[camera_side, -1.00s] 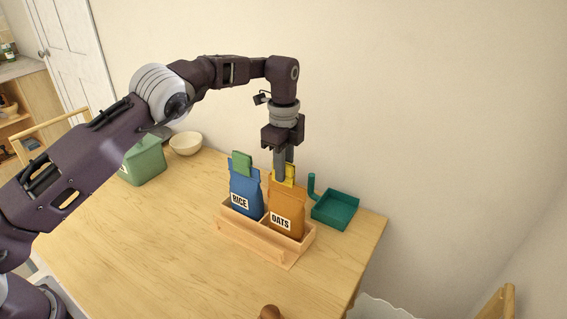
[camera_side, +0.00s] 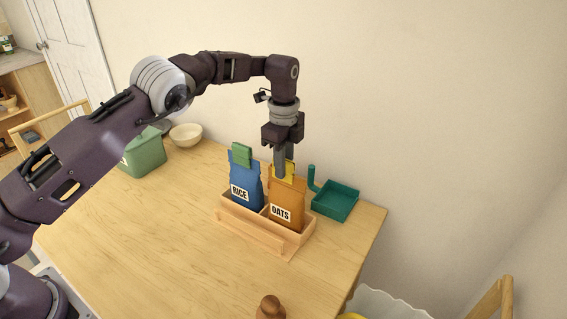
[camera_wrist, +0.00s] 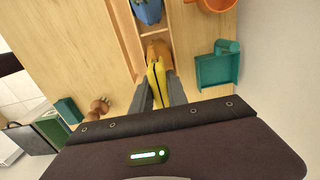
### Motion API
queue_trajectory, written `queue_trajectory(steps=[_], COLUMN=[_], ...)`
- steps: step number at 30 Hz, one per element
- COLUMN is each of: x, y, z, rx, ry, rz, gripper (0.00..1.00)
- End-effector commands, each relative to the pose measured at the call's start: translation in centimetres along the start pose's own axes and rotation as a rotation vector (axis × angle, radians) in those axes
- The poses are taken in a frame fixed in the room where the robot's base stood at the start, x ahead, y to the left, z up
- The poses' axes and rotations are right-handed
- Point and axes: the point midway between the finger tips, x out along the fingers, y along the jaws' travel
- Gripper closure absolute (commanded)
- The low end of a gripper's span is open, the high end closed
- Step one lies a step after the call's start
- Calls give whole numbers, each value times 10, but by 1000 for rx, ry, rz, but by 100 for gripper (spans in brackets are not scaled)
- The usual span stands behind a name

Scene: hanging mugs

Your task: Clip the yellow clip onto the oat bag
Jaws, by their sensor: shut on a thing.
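The orange-brown oat bag (camera_side: 285,205) stands upright in the right compartment of a wooden rack, its OATS label facing the camera. The yellow clip (camera_side: 290,171) is at the top edge of the oat bag. My gripper (camera_side: 280,173) points straight down over that bag and is shut on the yellow clip. In the wrist view the clip (camera_wrist: 157,85) lies between my two fingers (camera_wrist: 159,93), with the bag's top (camera_wrist: 158,50) just beyond it. The fingers hide part of the clip, so I cannot tell how far it sits over the bag's edge.
The blue rice bag (camera_side: 245,187), with a green clip (camera_side: 241,154) on top, stands left in the wooden rack (camera_side: 262,237). A teal tray (camera_side: 337,201) is close on the right. A green box (camera_side: 143,154) and cream bowl (camera_side: 186,136) are at the back left.

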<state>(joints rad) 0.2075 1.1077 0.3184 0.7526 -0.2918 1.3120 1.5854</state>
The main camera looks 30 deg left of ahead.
Motion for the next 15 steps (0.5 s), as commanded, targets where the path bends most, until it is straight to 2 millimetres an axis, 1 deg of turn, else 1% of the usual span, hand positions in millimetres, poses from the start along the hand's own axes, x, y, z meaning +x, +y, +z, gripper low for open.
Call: queue_trajectory(steps=[7, 8, 9, 11, 12, 15], x=[6, 6, 6, 6, 6, 6], y=[0, 0, 0, 0, 0, 0], z=[0, 0, 0, 0, 0, 0], rx=[-1, 0, 0, 0, 0, 0], ry=[0, 0, 0, 0, 0, 0], rz=[1, 1, 1, 1, 1, 1], gripper=[100, 77, 69, 57, 55, 55])
